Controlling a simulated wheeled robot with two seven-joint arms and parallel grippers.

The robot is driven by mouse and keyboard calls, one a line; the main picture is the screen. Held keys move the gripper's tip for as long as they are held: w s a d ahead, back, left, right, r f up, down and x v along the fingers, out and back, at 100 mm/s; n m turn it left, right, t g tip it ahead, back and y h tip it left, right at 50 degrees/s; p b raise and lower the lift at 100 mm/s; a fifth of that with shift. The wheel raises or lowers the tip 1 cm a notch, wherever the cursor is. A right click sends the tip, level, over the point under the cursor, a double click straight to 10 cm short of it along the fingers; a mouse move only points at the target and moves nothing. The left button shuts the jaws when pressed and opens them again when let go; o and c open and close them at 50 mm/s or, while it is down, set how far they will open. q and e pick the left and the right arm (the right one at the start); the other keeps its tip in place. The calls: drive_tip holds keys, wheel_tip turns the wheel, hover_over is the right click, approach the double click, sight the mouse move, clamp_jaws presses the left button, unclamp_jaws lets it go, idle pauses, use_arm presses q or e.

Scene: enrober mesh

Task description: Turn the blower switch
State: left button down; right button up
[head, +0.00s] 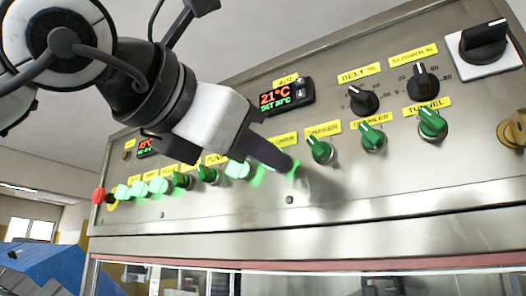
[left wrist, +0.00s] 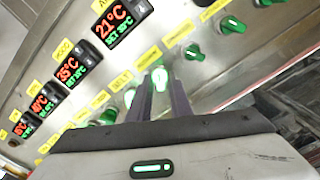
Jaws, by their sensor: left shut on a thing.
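The switch under a partly hidden yellow label (head: 285,140) ending in "OWER" sits in the lower row of the steel panel. My left gripper (head: 280,160) is shut on this switch and hides most of it in the head view, where only a green glow shows around the fingertips. In the left wrist view the switch knob (left wrist: 160,78) is lit pale green between the two dark fingers (left wrist: 160,100). Its exact turn angle is hard to tell. My right gripper is in neither view.
Close to the right are unlit green switches (head: 320,151), (head: 372,138) and the tunnel switch (head: 432,124). Several lit green switches (head: 237,169) run leftward to a red button (head: 98,195). Above are a temperature display (head: 287,97) and black knobs (head: 423,82).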

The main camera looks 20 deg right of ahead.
use_arm(q)
drive_tip(key=shift+r, duration=0.1)
drive_tip(key=c, duration=1.8)
unclamp_jaws()
drive_tip(key=shift+c, duration=0.2)
drive_tip(key=b+v, duration=0.2)
drive_tip(key=v, duration=0.8)
drive_tip(key=shift+s+b, duration=0.2)
drive_tip(key=shift+b, duration=0.1)
drive_tip(key=shift+a, duration=0.1)
